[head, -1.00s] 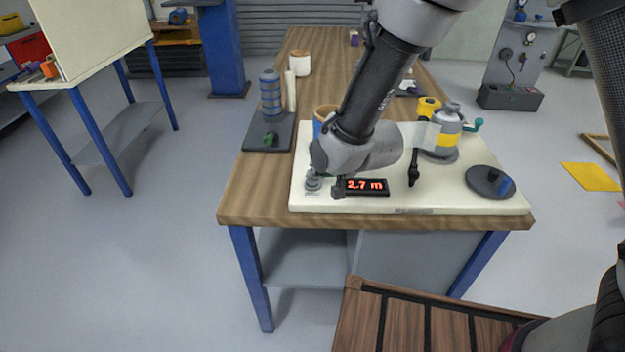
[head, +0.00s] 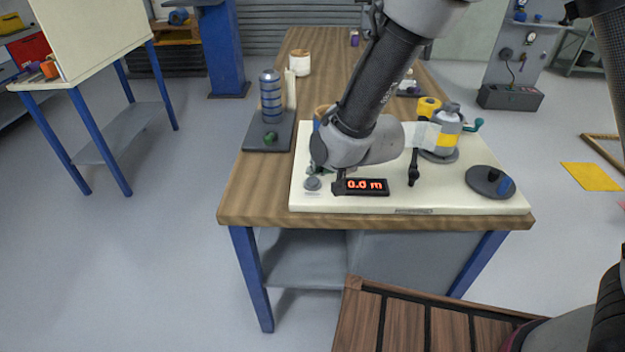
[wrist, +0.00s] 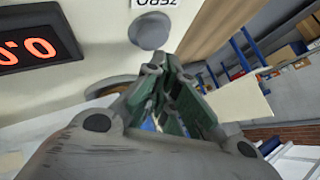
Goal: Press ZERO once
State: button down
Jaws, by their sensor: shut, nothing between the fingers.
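The ZERO button (head: 312,184) is a round grey button at the front left of the cream board (head: 455,200). In the wrist view, the grey button (wrist: 149,31) sits beside its upside-down label (wrist: 154,3). The black display (head: 362,187) to its right reads 0.0 m in red digits; part of it shows in the wrist view (wrist: 36,46). My gripper (head: 318,173) is shut and empty, its fingertips close by the button. In the wrist view, the closed green-padded fingers (wrist: 153,70) end just short of the button, seemingly apart from it.
A black upright lever (head: 414,168), a grey-and-yellow canister (head: 447,132) and a dark round dial (head: 490,182) with a blue part stand right of the display. A dark stand with a blue-grey ringed stack (head: 270,95) is at the back left. The board's front strip is clear.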

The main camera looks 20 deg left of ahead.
aim_at(316, 178)
jog(key=shift+r, duration=0.15)
jog(key=shift+r, duration=2.5)
jog(key=s+d+f+n+g, duration=0.1)
jog(key=s+d+f+n+g+h, duration=0.1)
jog(key=s, duration=0.1)
jog(key=s+d+f+g, duration=0.1)
jog(key=s+f, duration=0.1)
jog(key=shift+s+f+n+h, duration=0.1)
jog(key=shift+s+n+h, duration=0.05)
jog(key=shift+n+h, duration=0.25)
jog(key=s+d+r+m+h, duration=0.1)
jog(key=s+d+r, duration=0.2)
jog(key=d+r, duration=0.4)
jog(key=s+d+r+m+h, duration=0.1)
jog(key=s+d+r, duration=0.3)
jog(key=d, duration=2.1)
jog(key=s+d+r+m+t+h, duration=0.1)
jog(key=s+d+r+h, duration=0.2)
jog(key=d+r, duration=0.8)
jog(key=s+d, duration=0.1)
jog(key=d, duration=0.5)
jog(key=shift+s+m, duration=0.2)
jog(key=shift+m, duration=0.1)
